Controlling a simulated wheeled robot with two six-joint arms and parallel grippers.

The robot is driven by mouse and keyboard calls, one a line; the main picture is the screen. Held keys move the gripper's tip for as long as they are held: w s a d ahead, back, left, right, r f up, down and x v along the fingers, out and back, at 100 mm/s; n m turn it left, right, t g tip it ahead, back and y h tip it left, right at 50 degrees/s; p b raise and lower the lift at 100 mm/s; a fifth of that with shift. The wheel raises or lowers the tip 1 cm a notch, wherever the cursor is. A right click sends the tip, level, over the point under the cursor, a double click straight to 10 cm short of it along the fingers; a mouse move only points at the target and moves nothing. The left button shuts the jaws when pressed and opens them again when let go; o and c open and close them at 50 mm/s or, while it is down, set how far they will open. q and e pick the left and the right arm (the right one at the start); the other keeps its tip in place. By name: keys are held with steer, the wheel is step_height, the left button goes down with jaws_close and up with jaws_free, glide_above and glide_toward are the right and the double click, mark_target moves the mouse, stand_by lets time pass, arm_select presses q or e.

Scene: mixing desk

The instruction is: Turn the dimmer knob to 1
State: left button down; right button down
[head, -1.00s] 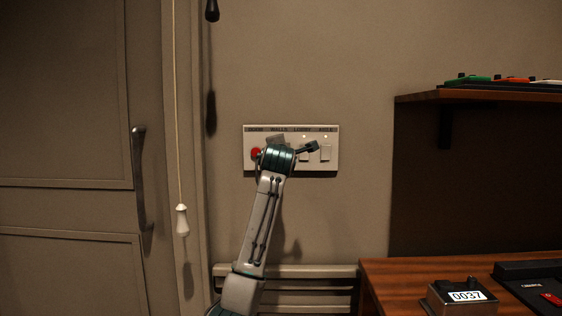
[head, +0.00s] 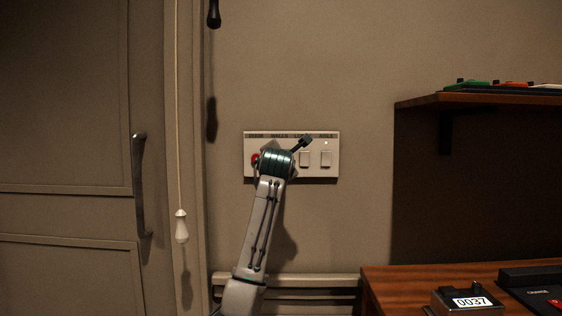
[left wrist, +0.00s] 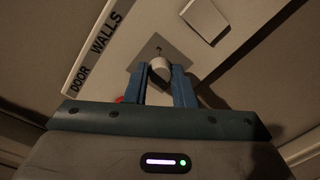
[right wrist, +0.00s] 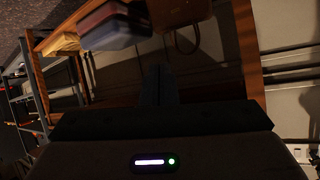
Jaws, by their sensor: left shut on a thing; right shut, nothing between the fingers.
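The white wall panel (head: 331,173) carries a row of controls under dark labels. The dimmer knob (left wrist: 159,68) is a small pale round knob on a grey square plate, under the label WALLS in the left wrist view. My left gripper (left wrist: 162,82) is shut on it, one blue finger on each side. In the head view my left wrist hides the knob and the fingers. The knob's scale cannot be read. My right gripper (right wrist: 160,84) is shut and empty, away from the panel; it shows only in the right wrist view.
A pull cord (head: 181,227) hangs beside the door handle (head: 139,185). The wooden desk (head: 400,284) and shelf (head: 420,101) are at right.

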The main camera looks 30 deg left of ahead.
arm_select(q)
steer(key=c, duration=1.2)
jaws_free()
steer(key=shift+c, duration=0.2)
steer(key=v, duration=1)
steer(key=shift+s+d+b, duration=0.25)
steer(key=shift+s+b, duration=0.1)
arm_select(e)
steer(key=w+r, duration=0.1)
steer(key=w+r+t, duration=0.1)
steer(key=r+t, duration=0.1)
steer(key=shift+w+d+r, duration=0.15)
steer(key=shift+w+d, duration=0.1)
steer(key=shift+w, duration=0.15)
